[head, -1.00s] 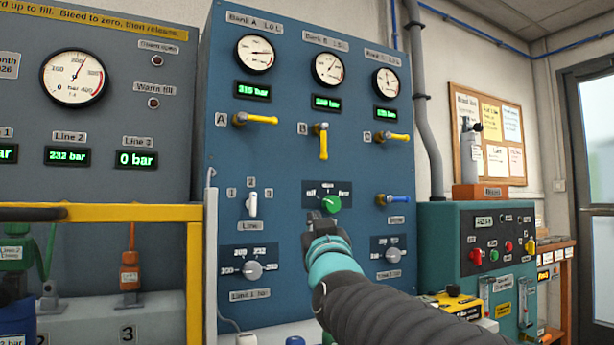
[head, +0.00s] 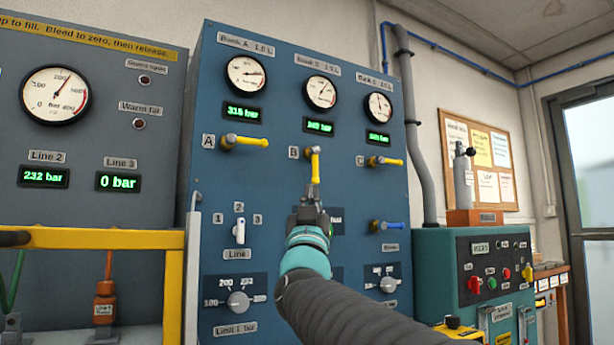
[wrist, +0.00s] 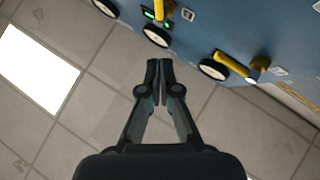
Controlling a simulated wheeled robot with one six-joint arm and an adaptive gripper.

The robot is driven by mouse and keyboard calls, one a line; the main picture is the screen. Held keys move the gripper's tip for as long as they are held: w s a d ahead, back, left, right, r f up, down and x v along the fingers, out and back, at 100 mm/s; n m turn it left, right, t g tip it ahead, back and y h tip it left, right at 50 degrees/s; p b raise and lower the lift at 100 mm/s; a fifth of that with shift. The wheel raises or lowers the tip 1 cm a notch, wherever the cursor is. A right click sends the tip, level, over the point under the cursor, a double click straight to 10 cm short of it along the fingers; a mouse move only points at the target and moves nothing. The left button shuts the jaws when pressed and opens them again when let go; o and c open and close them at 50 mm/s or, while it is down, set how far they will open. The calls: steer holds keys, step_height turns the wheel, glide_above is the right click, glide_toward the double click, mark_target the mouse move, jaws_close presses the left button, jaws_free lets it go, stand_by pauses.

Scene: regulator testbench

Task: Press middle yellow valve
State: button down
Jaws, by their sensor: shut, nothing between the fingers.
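The middle yellow valve (head: 315,166), labelled B, is on the blue panel (head: 270,185) in the head view, its lever hanging down. My gripper (head: 313,192) is just below the lever's lower end, and the fingertips are shut and empty. I cannot tell whether they touch the lever. The wrist view shows my gripper (wrist: 159,64) with its fingertips together; yellow levers and gauges lie beyond it, partly cut off at the top edge. My gripper hides part of the knob below valve B.
Yellow valve A (head: 244,141) and yellow valve C (head: 384,161) flank it, levers sideways. A yellow rail (head: 95,238) stands at left. A teal control box (head: 433,262) stands at right.

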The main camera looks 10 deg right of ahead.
mark_target(315, 168)
steer(key=x, duration=0.3)
steer(key=p+x, duration=0.1)
steer(key=x, duration=0.2)
steer(key=w+f+p+x, duration=0.1)
steer(key=x, duration=0.2)
steer(key=shift+w+d+r, duration=0.15)
steer(key=shift+w+d, duration=0.1)
steer(key=shift+w, duration=0.05)
steer(key=shift+w+d+p, duration=0.25)
steer(key=shift+w+p, duration=0.1)
steer(key=shift+w, duration=0.55)
steer(key=shift+n, duration=0.3)
